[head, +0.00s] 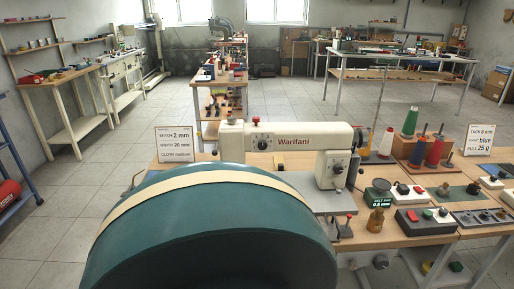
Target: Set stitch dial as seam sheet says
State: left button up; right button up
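A white seam sheet (174,144) stands at the left of the workbench; it reads "STITCH 2 mm", "WIDTH 20 mm" and "CLOTH medium". To its right is a cream sewing machine (300,136) marked "Warifani". One round dial (262,144) with a dark knob sits on the left of its body. Another dial (339,168) sits on the front of its right end. I cannot tell which is the stitch dial, and their settings are too small to read. Neither of my grippers is in view.
A large dark green rounded form (205,225) with a beige band fills the front and hides part of the bench. Thread cones (410,121), switch boxes (425,220) and a second card (480,139) are on the right. Floor shows at left.

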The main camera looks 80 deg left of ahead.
aim_at(338, 169)
jog(key=u, duration=2.2)
